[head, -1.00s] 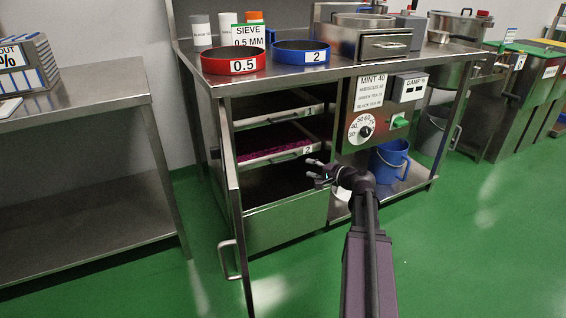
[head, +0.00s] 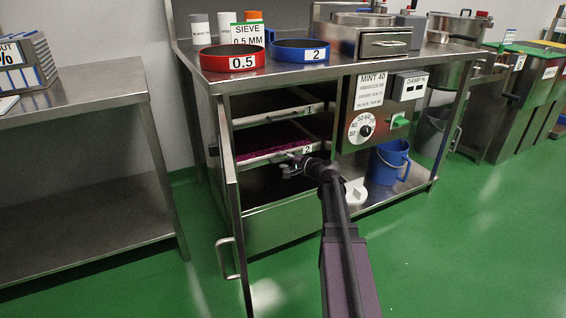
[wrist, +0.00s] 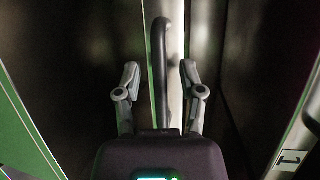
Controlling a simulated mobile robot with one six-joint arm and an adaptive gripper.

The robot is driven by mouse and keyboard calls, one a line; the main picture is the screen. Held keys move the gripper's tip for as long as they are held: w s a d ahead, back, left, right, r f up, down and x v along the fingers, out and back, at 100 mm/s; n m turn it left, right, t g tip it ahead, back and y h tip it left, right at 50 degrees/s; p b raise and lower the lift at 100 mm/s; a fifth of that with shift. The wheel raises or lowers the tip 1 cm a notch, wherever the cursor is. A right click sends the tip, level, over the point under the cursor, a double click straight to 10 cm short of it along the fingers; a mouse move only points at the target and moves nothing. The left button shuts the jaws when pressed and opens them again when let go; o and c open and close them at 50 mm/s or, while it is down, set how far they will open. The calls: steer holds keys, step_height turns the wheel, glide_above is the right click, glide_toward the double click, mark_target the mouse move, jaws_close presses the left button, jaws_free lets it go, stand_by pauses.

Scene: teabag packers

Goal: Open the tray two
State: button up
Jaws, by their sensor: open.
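Tray two (head: 258,159) sits in the open cabinet, marked with a "2" label, with magenta material in it. It appears slightly out from the shelf line, but I cannot tell how far. My gripper (head: 290,168) is at its front edge, just below and left of the label. In the wrist view my gripper (wrist: 160,72) is open, its fingers on either side of a dark bar handle (wrist: 158,45). The handle runs along a pale metal front (wrist: 174,45). The fingers look apart from the handle. My wrist hides part of the cabinet's lower right.
Tray one (head: 280,117) is above tray two; its label shows in the wrist view (wrist: 289,160). The cabinet door (head: 232,215) stands open on the left. A control panel (head: 375,110) and blue bucket (head: 388,162) are right. Green floor in front is free.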

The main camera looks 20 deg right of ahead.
steer(key=shift+w+a, duration=0.1)
jaws_close()
stand_by(0.4)
